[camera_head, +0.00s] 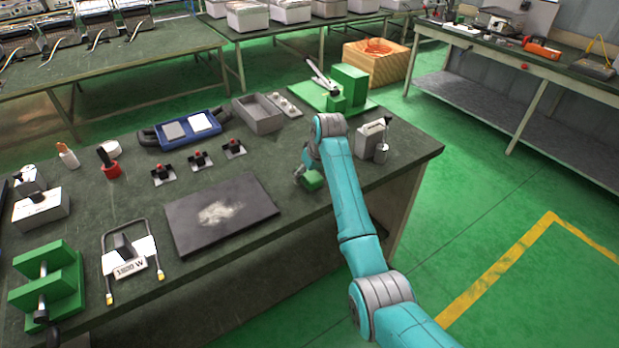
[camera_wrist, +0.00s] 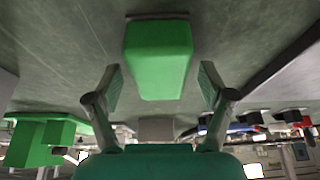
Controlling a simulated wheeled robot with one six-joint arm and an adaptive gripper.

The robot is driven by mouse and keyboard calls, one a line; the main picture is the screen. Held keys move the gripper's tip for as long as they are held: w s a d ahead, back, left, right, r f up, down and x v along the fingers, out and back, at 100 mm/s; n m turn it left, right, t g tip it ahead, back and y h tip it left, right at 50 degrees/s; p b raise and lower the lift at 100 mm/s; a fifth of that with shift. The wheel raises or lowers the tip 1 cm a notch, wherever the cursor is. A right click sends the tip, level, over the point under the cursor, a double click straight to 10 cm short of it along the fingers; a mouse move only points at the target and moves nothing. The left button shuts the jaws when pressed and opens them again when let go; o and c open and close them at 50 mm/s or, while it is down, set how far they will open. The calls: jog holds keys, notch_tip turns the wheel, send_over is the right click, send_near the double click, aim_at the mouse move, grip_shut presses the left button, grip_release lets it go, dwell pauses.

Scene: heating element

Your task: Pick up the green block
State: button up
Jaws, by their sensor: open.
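The green block (camera_head: 312,180) is on the dark workbench near its right part, partly hidden by my arm in the head view. In the wrist view the green block (camera_wrist: 158,58) appears large, centred between the two fingers. My gripper (camera_wrist: 160,82) is open, with one finger on each side of the block in the picture and a visible gap on both sides. No contact shows.
A dark plate (camera_head: 190,225) lies left of the block. A grey box (camera_head: 370,140) and small metal cup (camera_head: 382,152) stand to the right. A green lever press (camera_head: 345,90) and grey tray (camera_head: 258,113) are behind.

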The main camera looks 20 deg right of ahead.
jog(key=shift+f, duration=0.2)
dwell(0.4)
jog(key=c, duration=1.3)
notch_tip(320, 180, up, 10)
jog(key=shift+r, duration=0.25)
